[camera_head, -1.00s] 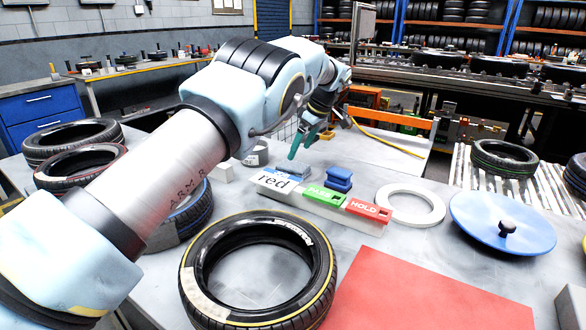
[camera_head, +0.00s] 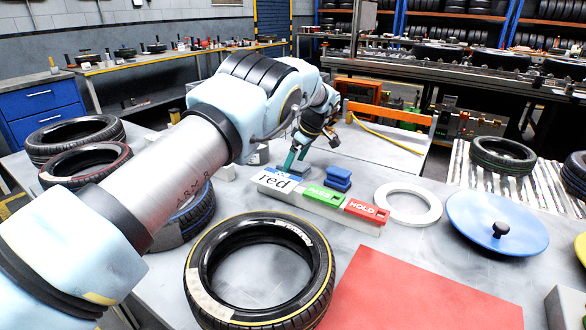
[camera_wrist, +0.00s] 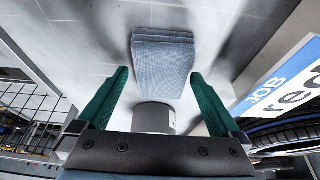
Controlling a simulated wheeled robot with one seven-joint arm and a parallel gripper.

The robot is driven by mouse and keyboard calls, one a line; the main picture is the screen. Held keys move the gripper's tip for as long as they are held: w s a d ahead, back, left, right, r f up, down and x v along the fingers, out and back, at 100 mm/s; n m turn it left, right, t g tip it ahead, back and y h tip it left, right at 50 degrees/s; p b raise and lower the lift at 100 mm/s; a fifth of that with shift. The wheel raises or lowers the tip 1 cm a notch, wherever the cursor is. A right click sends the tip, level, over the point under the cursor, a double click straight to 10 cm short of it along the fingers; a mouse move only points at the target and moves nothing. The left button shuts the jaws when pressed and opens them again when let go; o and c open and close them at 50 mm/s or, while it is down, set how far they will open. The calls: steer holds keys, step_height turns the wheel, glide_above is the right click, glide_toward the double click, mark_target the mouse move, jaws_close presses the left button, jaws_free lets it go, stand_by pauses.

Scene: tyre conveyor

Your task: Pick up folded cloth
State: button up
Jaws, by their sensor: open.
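The folded cloth (camera_wrist: 163,62) is a flat, layered grey-blue stack on the grey tabletop. In the wrist view it lies ahead, framed by the two green fingers of my gripper (camera_wrist: 160,76). The fingers are spread wide, with nothing held, and the cloth looks apart from both. In the head view my gripper (camera_head: 294,164) points down low over the table, behind the sign bar. There the cloth is mostly hidden by the bar and the fingers.
The red/PASS/HOLD sign bar (camera_head: 322,199) stands close by the gripper. A grey can (camera_wrist: 153,118) is near the fingers. A blue block (camera_head: 338,179), white ring (camera_head: 432,212), blue lid (camera_head: 470,232), tyre (camera_head: 205,285) and red mat (camera_head: 430,300) also occupy the table.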

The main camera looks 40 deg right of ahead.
mark_target(295, 164)
steer(key=shift+f+b, duration=0.2)
steer(key=shift+b, duration=0.1)
steer(key=shift+c, duration=0.2)
steer(key=c, duration=1.1)
steer(key=shift+c, duration=0.2)
steer(key=shift+r+p, duration=0.4)
steer(key=shift+p, duration=0.15)
steer(key=shift+r+b, duration=0.35)
steer(key=shift+b, duration=0.2)
step_height(295, 164, up, 17)
steer(key=b, duration=0.1)
